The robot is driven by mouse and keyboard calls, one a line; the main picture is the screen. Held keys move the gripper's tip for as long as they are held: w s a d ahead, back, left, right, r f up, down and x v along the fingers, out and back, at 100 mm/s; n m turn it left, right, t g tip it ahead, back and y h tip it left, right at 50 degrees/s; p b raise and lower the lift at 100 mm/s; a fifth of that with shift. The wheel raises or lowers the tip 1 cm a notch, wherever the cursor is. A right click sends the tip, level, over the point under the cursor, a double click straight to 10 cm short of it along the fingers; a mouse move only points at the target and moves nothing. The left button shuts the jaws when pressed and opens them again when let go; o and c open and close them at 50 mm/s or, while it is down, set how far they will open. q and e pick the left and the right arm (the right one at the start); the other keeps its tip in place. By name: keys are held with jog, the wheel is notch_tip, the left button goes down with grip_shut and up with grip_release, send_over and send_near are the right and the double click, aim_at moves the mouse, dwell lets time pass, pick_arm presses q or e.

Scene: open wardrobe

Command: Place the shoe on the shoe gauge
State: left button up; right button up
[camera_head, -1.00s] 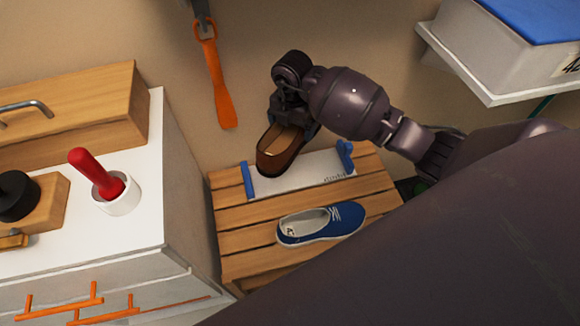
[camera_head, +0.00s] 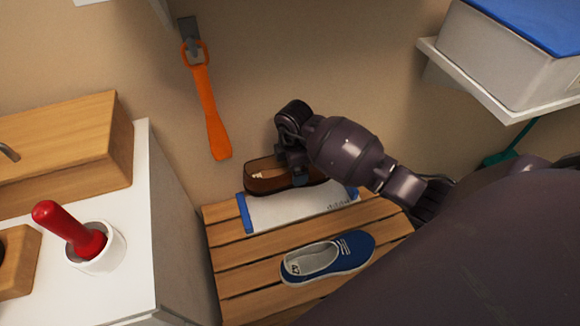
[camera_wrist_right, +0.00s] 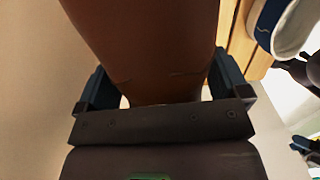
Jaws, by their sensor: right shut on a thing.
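A brown shoe (camera_head: 262,178) is in my right gripper (camera_head: 298,176), at the back edge of the shoe gauge. In the right wrist view the brown shoe (camera_wrist_right: 150,45) fills the space between the two fingers of the right gripper (camera_wrist_right: 155,92). The shoe lies roughly lengthwise along the gauge; whether it touches the gauge is unclear. The shoe gauge (camera_head: 290,210) is a white plate with a blue end stop at the left and another blue part at the right, partly hidden behind my arm. It lies on a slatted wooden bench. My left gripper is not seen.
A blue shoe (camera_head: 328,258) lies on the wooden bench (camera_head: 235,285) in front of the gauge. A white cabinet with a red-handled tool (camera_head: 70,230) in a white cup stands at the left. An orange shoehorn (camera_head: 207,110) hangs on the wall. A white shelf with a box (camera_head: 505,55) is at upper right.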

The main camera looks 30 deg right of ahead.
notch_tip(320, 180, down, 12)
jog(key=b, duration=0.3)
jog(key=shift+s+b, duration=0.1)
jog(key=shift+b, duration=0.3)
jog(key=shift+f, duration=0.65)
jog(key=o, duration=0.8)
jog(key=shift+f, duration=0.1)
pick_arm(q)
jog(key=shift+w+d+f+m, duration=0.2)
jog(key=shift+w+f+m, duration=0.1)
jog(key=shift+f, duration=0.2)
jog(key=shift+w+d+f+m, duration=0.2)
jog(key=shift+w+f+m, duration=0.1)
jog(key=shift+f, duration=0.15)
